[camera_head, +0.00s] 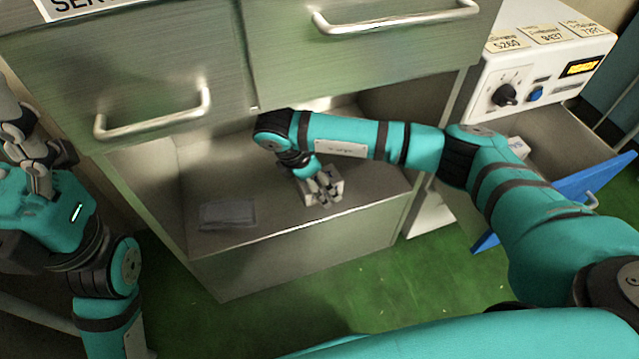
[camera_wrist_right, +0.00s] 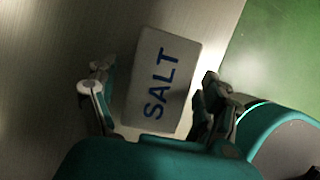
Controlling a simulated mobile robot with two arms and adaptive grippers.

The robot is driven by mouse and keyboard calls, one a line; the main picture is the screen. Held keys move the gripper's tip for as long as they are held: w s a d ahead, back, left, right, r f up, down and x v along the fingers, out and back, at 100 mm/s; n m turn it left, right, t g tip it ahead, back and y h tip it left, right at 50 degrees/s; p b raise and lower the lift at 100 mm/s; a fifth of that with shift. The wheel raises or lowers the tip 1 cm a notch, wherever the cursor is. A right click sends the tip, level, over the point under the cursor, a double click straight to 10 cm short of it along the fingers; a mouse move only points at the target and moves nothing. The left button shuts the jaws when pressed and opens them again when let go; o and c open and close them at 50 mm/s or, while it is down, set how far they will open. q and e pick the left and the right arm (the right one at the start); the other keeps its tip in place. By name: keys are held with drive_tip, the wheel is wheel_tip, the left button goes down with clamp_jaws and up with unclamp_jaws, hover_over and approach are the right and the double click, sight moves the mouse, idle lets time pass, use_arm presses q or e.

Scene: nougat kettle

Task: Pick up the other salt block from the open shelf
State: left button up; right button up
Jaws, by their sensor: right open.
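A pale block (camera_wrist_right: 162,82) marked "SALT" in blue lies on the bare metal shelf in the right wrist view. In the head view it shows as a small light block (camera_head: 338,187) near the shelf's front right, partly hidden by my right gripper (camera_head: 327,194). My right gripper also shows in the wrist view (camera_wrist_right: 150,105). It is open, with one finger on each side of the block; I cannot tell if they touch it. My left gripper (camera_head: 22,140) is at the far left edge, away from the shelf, its jaws unclear. The open shelf (camera_head: 270,222) is grey metal.
A flat grey slab (camera_head: 227,214) lies on the shelf to the left. Drawers with bar handles (camera_head: 153,115) hang above the shelf opening. An open blue-fronted drawer (camera_head: 590,182) sits at right under a control box (camera_head: 525,85). The green floor (camera_head: 350,285) is in front.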

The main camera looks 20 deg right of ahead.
drive_tip(key=shift+f, duration=0.1)
idle(0.3)
drive_tip(key=c, duration=1.6)
clamp_jaws()
